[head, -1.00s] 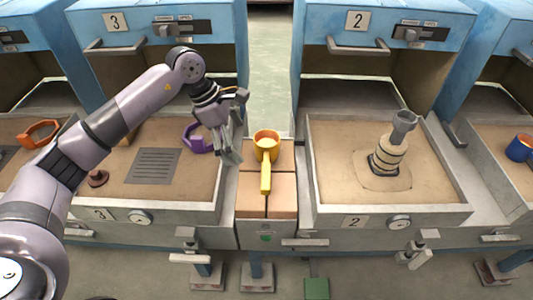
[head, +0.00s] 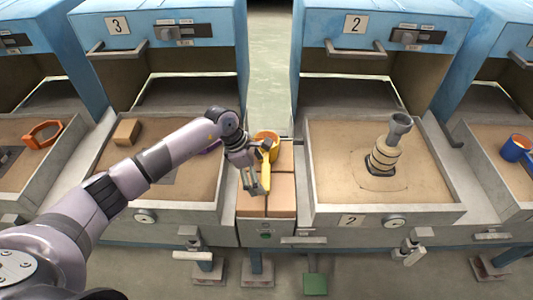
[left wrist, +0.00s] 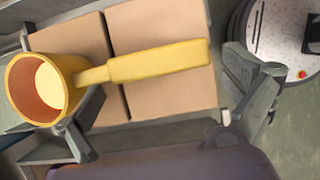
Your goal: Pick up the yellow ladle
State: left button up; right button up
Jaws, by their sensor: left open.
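The yellow ladle (head: 266,178) lies on the tan blocks between trays 3 and 2. Its cup is at the back and its handle points towards me. In the left wrist view the ladle (left wrist: 155,63) shows its orange inner cup at left and its handle running right. My left gripper (head: 258,178) is open at the ladle, partly covering its cup and handle in the head view. In the left wrist view the open fingers of the left gripper (left wrist: 163,125) are apart near the cup and past the handle's end. Contact cannot be told. My right gripper is not in view.
Tan blocks (head: 281,195) lie under the ladle. Tray 2 (head: 395,216) at right holds a grey and tan stacked piece (head: 385,158) on sand. Blue ovens stand behind.

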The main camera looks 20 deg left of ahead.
pick_arm(q)
jog(key=shift+c, duration=0.2)
jog(key=shift+w, duration=0.1)
jog(key=c, duration=1.1)
